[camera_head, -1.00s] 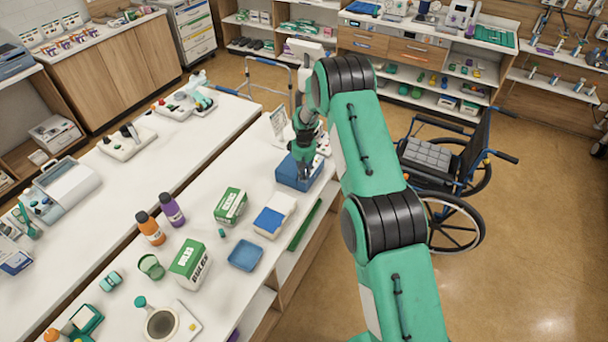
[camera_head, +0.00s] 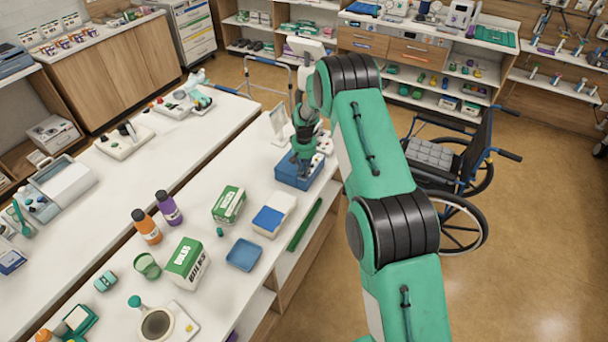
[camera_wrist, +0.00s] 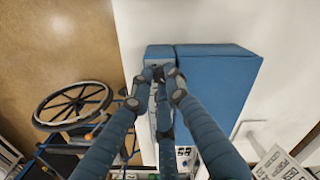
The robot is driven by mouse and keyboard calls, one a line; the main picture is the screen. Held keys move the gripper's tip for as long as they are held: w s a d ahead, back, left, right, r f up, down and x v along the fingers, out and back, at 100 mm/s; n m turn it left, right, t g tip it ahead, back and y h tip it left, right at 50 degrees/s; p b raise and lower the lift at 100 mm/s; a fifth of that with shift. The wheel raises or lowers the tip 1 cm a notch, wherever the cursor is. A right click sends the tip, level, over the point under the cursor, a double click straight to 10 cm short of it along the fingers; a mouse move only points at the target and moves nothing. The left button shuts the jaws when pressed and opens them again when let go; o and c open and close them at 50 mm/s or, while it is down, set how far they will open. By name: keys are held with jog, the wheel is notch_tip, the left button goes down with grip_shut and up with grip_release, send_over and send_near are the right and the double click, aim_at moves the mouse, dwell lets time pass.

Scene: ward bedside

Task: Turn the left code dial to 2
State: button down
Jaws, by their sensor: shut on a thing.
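A blue box (camera_head: 288,178) stands near the far right end of the near white table. In the wrist view its blue lid (camera_wrist: 215,85) and a narrow grey front face (camera_wrist: 154,118) show. My gripper (camera_head: 304,172) is at the box's right side in the head view. In the wrist view my gripper (camera_wrist: 160,73) has its fingertips closed together at the upper end of the grey face, around something small there. The left code dial cannot be made out; the fingertips cover that spot. No dial number can be read.
A white stand (camera_head: 277,126) is behind the box. A blue-and-white box (camera_head: 268,220), a blue tray (camera_head: 243,255) and a green-and-white carton (camera_head: 229,204) are nearer on the table. A wheelchair (camera_head: 445,165) stands on the floor to the right.

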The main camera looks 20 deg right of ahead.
jog(key=shift+m, duration=0.4)
jog(key=c, duration=1.9)
grip_release()
jog(key=shift+c, duration=0.2)
jog(key=shift+n, duration=0.4)
